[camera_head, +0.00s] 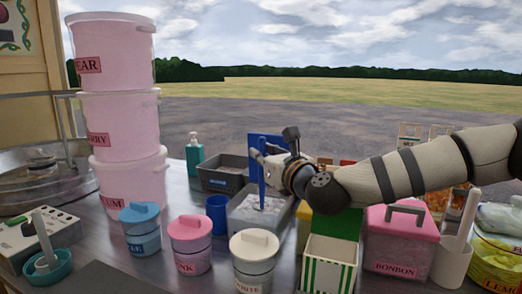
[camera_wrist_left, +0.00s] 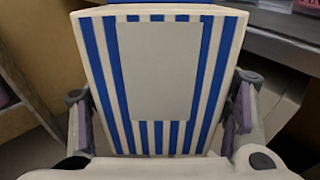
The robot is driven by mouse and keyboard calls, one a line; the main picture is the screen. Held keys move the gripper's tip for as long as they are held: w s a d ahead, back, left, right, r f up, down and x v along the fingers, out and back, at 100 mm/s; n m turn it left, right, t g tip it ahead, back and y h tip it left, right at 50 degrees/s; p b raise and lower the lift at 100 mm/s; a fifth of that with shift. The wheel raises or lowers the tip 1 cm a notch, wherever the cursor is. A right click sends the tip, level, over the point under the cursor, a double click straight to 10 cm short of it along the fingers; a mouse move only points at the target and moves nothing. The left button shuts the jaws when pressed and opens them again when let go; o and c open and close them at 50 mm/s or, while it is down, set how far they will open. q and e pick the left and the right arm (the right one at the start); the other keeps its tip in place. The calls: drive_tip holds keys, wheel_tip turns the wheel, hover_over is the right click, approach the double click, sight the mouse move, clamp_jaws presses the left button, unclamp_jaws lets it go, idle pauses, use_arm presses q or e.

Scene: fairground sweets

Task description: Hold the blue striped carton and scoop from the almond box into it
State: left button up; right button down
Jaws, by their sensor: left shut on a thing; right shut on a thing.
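The blue and white striped carton (camera_wrist_left: 205,95) fills the middle of the left wrist view, with a blank pale panel on its facing side. My left gripper (camera_wrist_left: 160,98) is shut on it, one finger at each side. Neither shows in the head view. In the head view my right gripper (camera_head: 263,157) is shut on what looks like the upright blue handle (camera_head: 262,190) of a scoop. The handle's lower end is in a grey box (camera_head: 238,222) with pale contents and a raised blue lid (camera_head: 258,142) behind. I cannot read a label on this box.
A green striped carton (camera_head: 330,268), a pink bonbon box (camera_head: 402,245) and a white tub (camera_head: 253,262) stand in front. Pink and blue tubs, a blue cup (camera_head: 217,214) and tall stacked pink buckets (camera_head: 118,120) are at left. A dark grey tray (camera_head: 222,175) lies behind.

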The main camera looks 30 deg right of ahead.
sight(262, 137)
use_arm(q)
drive_tip(key=shift+s+f, duration=0.1)
drive_tip(key=shift+f, duration=0.65)
use_arm(e)
drive_tip(key=shift+f, duration=0.75)
use_arm(q)
drive_tip(key=shift+t, duration=0.4)
drive_tip(key=r, duration=0.1)
drive_tip(key=r+p, duration=0.1)
drive_tip(key=r, duration=0.3)
drive_tip(key=shift+w+r, duration=0.2)
drive_tip(key=shift+w, duration=0.1)
use_arm(e)
wheel_tip(262, 137, up, 6)
drive_tip(key=shift+s+f, duration=0.1)
drive_tip(key=shift+r+p, duration=0.85)
drive_tip(key=shift+r, duration=1.2)
use_arm(q)
wheel_tip(262, 137, up, 4)
drive_tip(key=shift+w+f+t, duration=0.1)
drive_tip(key=shift+f+t, duration=0.15)
drive_tip(key=shift+t, duration=0.05)
use_arm(e)
drive_tip(key=shift+f, duration=0.2)
use_arm(q)
drive_tip(key=shift+f, duration=0.1)
use_arm(e)
drive_tip(key=shift+f, duration=0.1)
